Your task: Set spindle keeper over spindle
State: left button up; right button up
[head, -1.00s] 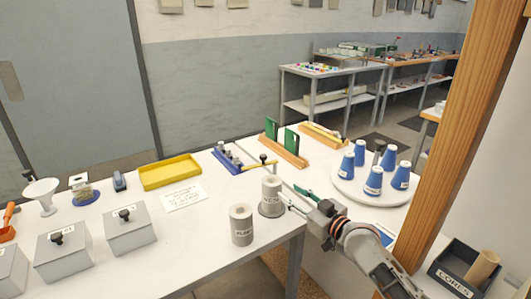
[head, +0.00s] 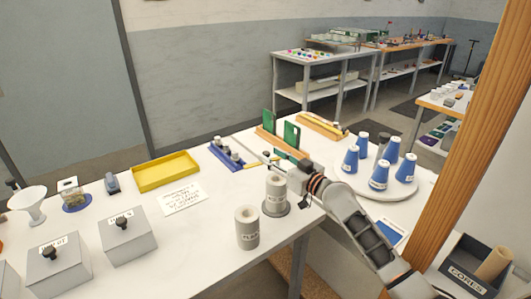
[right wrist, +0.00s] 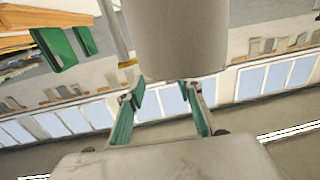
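I cannot tell for sure which parts are the spindle and the keeper. A labelled grey cylinder (head: 275,190) stands upright on a dark round base near the table's front edge; another grey cylinder (head: 247,228) stands beside it, with a hole in its top. My right gripper (head: 278,163) is just behind the first cylinder, its fingertips hard to make out there. In the right wrist view its green-padded fingers (right wrist: 163,95) are apart with nothing between them, close to the end of a large grey cylinder (right wrist: 178,40). My left gripper is not in view.
A blue rack (head: 225,155) with pegs, green boards (head: 292,135) on a wooden stand and a yellow tray (head: 166,171) lie behind. A round white tray (head: 350,185) with blue cones is right. Lidded boxes (head: 127,238) stand left. A wooden post (head: 478,150) rises at right.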

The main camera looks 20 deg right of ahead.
aim_at(269, 154)
jog(key=x, duration=0.2)
jog(key=shift+w+a, duration=0.1)
jog(key=shift+w, duration=0.15)
jog(key=shift+w+a, duration=0.2)
jog(key=shift+w, duration=0.15)
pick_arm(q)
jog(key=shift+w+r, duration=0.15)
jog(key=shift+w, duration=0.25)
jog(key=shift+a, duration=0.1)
pick_arm(e)
grip_shut()
